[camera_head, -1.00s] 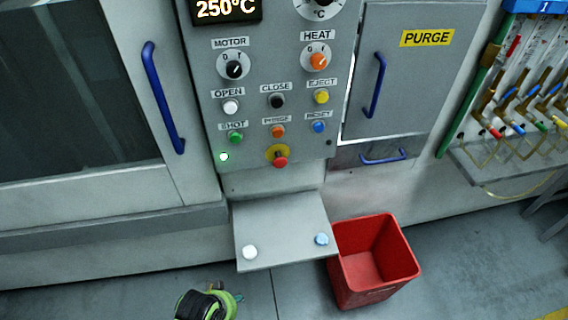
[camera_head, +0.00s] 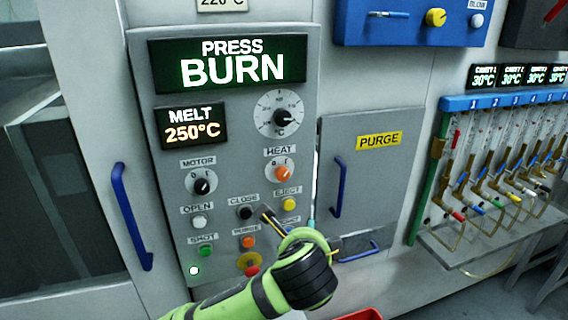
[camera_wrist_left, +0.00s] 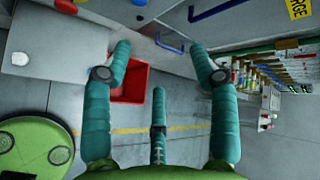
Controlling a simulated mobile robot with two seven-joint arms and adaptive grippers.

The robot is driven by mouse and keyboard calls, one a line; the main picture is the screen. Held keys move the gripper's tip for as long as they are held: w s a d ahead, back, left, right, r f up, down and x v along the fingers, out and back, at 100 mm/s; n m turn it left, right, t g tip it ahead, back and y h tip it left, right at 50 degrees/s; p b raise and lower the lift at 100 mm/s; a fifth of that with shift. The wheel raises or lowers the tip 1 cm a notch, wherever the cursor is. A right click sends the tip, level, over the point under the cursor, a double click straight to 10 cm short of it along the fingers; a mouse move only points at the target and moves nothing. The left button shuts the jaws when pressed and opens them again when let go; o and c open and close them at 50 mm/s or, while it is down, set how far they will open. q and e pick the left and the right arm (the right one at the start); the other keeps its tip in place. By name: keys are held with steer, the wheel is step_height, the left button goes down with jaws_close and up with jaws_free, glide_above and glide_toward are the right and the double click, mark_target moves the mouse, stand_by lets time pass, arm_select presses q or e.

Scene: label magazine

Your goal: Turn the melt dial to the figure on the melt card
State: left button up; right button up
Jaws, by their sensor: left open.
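The melt dial (camera_head: 280,113) is a black knob on a white round scale marked °C, at the upper right of the grey control panel. Its pointer is toward the right. The melt display (camera_head: 192,127) reads 250°C. A pale card (camera_head: 222,4) above the panel is cut by the top edge; it seems to read 220°C. My left gripper (camera_head: 300,228) is in front of the lower right of the panel, below the dial and apart from it. In the left wrist view its fingers (camera_wrist_left: 160,50) are spread and empty. My right gripper is not in view.
A display (camera_head: 230,62) reads PRESS BURN. The motor knob (camera_head: 202,186), heat knob (camera_head: 283,173) and several buttons lie below the dial. A blue handle (camera_head: 337,188) sticks out at the right. A red bin (camera_wrist_left: 131,84) stands on the floor.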

arm_select(q)
steer(key=w+r+m+t+y, duration=0.3)
steer(key=w+r+m+t, duration=0.15)
steer(key=r, duration=0.75)
steer(key=m+t+y, duration=0.2)
glide_toward(283, 120)
steer(key=d+x, duration=0.1)
steer(key=x, duration=0.2)
steer(key=p+x, duration=0.1)
steer(key=x, duration=0.1)
steer(key=p+x, duration=0.3)
steer(key=shift+w+a+r, duration=0.15)
steer(key=shift+a+r, duration=0.1)
steer(key=shift+a, duration=0.25)
steer(key=shift+w+a+f+p, duration=0.1)
steer(key=shift+w+p, duration=0.1)
steer(key=shift+w, duration=0.15)
steer(key=shift+w+a+f+p, duration=0.1)
steer(key=shift+w+p, duration=0.1)
steer(key=shift+w, duration=0.1)
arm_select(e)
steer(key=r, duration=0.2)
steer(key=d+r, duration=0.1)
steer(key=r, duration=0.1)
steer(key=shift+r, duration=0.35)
arm_select(q)
steer(key=shift+d, duration=0.1)
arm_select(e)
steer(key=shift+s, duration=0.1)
